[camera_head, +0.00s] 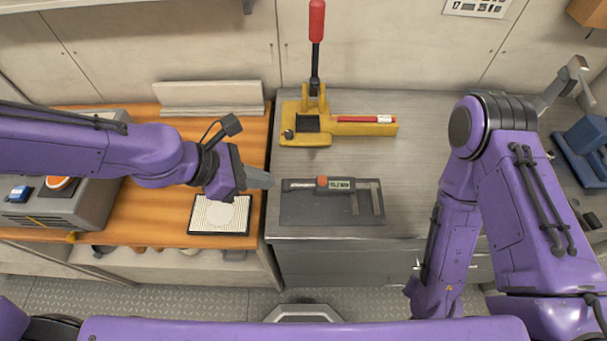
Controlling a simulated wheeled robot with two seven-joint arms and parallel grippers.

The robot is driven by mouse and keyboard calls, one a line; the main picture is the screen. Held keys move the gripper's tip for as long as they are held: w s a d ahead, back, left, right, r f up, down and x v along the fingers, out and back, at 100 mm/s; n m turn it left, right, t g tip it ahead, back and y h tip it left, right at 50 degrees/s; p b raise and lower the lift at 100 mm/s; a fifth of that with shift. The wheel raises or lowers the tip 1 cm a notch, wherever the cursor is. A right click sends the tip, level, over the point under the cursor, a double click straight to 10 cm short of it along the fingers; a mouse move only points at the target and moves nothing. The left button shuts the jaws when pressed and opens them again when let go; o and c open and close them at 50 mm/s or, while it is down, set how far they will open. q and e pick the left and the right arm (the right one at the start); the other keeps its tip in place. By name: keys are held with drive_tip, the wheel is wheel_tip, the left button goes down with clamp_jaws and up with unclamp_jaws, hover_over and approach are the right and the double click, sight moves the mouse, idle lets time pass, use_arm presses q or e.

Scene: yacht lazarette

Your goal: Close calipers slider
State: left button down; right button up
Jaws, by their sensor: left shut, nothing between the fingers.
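The calipers (336,183) lie on a dark grey mat (305,211) on the grey worktop. They have a small digital display, an orange-red part on the slider, and jaws pointing toward me at the right end. A gap shows between the jaws. My left gripper (262,179) is shut and empty, just left of the calipers' beam end, near the mat's left edge. I cannot tell whether it touches them. My right arm (480,180) is folded down at the right; its gripper is not clearly seen.
A yellow press (310,125) with a red-handled lever stands behind the mat. A blue vise-like tool (583,155) is at far right. Worktop right of the mat is clear.

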sight(318, 182)
use_arm(q)
drive_tip(key=b+x, duration=0.1)
drive_tip(key=x, duration=0.5)
drive_tip(key=shift+w+d+f, duration=0.15)
drive_tip(key=shift+w+f, duration=0.05)
drive_tip(key=shift+f, duration=0.15)
drive_tip(key=d, duration=0.1)
drive_tip(key=w+d, duration=0.1)
drive_tip(key=d, duration=0.1)
drive_tip(key=shift+d, duration=0.2)
drive_tip(key=shift+w+d, duration=0.1)
drive_tip(key=shift+d, duration=0.35)
drive_tip(key=shift+w, duration=0.1)
use_arm(e)
drive_tip(key=shift+d+f, duration=0.1)
drive_tip(key=shift+f, duration=0.65)
use_arm(q)
drive_tip(key=shift+d, duration=0.15)
drive_tip(key=d+p, duration=0.1)
drive_tip(key=d, duration=0.2)
drive_tip(key=shift+d, duration=0.25)
use_arm(e)
drive_tip(key=shift+r, duration=0.6)
use_arm(q)
drive_tip(key=shift+s+a, duration=0.1)
drive_tip(key=shift+s, duration=0.1)
